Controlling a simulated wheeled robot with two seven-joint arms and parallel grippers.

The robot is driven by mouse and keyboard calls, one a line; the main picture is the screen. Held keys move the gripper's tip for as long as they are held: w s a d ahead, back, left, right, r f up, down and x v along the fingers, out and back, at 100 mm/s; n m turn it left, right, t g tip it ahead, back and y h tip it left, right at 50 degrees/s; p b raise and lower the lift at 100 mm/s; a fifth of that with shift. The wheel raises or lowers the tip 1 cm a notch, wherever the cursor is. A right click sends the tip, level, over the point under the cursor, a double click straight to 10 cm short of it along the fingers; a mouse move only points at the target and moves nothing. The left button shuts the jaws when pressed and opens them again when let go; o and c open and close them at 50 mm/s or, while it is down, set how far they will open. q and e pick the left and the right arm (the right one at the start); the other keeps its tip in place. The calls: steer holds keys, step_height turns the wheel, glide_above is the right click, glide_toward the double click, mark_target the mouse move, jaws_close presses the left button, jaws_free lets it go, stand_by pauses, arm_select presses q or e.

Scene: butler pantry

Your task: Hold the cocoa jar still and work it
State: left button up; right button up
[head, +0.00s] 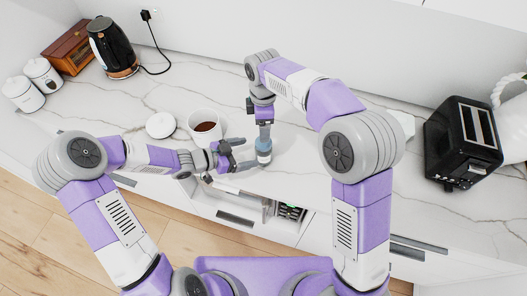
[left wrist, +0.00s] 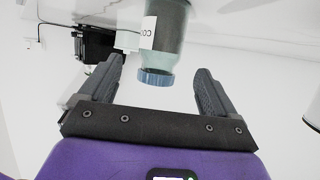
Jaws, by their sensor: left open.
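The cocoa jar (head: 264,155), a grey-blue cylinder with a white label, stands upright near the counter's front edge in the head view. In the left wrist view the jar (left wrist: 168,38) appears upside down, with the label letters "CO" and a blue lid (left wrist: 156,77). My left gripper (head: 236,159) is open just left of the jar. Its fingers also show in the left wrist view (left wrist: 155,88), with the jar beyond and between them. My right gripper (head: 263,115) points down from above the jar; its fingers are too small to make out.
A white canister (head: 196,118) with brown contents and a round white lid (head: 160,124) are left of the jar. A kettle (head: 112,48), wooden box (head: 68,46) and white canisters (head: 42,73) stand at the back left. A black toaster (head: 462,140) is at right.

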mark_target(258, 151)
arm_select(q)
steer(key=shift+w+d+f, duration=0.2)
steer(key=shift+w+f, duration=0.1)
steer(key=shift+w, duration=0.05)
arm_select(e)
steer(key=shift+w+f, duration=0.25)
steer(key=shift+w, duration=0.05)
arm_select(q)
steer(key=shift+w+d+f, duration=0.1)
steer(key=shift+d, duration=0.3)
arm_select(e)
steer(key=shift+r, duration=0.1)
arm_select(q)
steer(key=shift+x, duration=3)
arm_select(e)
steer(key=shift+s+r, duration=0.1)
steer(key=shift+s, duration=0.2)
